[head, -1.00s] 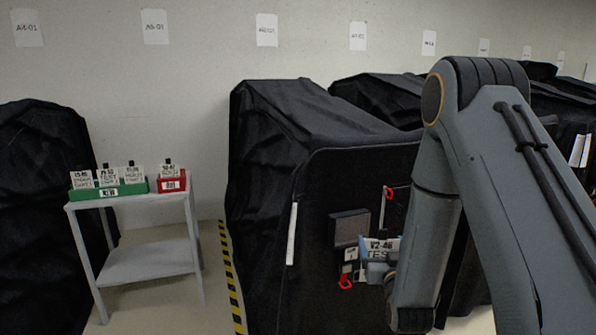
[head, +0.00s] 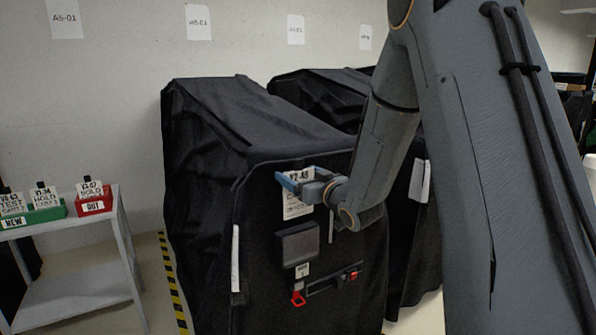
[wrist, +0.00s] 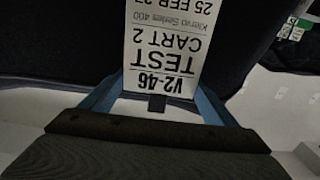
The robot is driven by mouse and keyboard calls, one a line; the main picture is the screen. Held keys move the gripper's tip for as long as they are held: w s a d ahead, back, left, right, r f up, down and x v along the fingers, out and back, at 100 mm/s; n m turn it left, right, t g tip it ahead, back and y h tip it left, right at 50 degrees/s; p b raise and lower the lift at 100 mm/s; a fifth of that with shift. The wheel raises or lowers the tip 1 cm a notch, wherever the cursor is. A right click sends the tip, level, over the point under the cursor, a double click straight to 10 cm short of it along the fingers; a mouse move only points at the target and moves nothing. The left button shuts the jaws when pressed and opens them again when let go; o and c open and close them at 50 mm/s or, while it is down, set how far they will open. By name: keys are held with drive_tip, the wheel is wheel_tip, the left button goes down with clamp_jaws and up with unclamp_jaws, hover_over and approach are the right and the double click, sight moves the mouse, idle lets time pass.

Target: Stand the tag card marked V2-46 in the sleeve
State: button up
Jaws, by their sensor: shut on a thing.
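My gripper (head: 301,184) is shut on the white tag card (head: 298,208) marked V2-46. The card hangs below the blue fingers, in front of the upper front of a black covered cart (head: 255,215). In the wrist view the card (wrist: 163,45) reads upside down, "V2-46 TEST CART 2", between the blue fingers (wrist: 157,105). A dark grey pocket (head: 297,242) on the cart's front, below the card, looks like the sleeve. I cannot tell how far the card is from the cart.
Below the pocket are a small white label, a red hook (head: 298,298) and a dark handle with a red end (head: 353,275). At left a grey stand (head: 75,230) carries a green tray (head: 45,215) and a red tray (head: 95,206) with other cards. Another covered cart stands behind.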

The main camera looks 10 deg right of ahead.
sight(300, 215)
drive_tip(key=shift+d+f+b, duration=0.2)
drive_tip(key=shift+f+b, duration=3.95)
drive_tip(key=shift+f, duration=2.05)
drive_tip(key=shift+f+b, duration=0.3)
drive_tip(key=shift+f, duration=0.1)
drive_tip(key=shift+f+b, duration=0.45)
drive_tip(key=shift+f, duration=0.35)
drive_tip(key=o, duration=1)
drive_tip(key=shift+b+v, duration=0.7)
drive_tip(key=shift+v, duration=3.25)
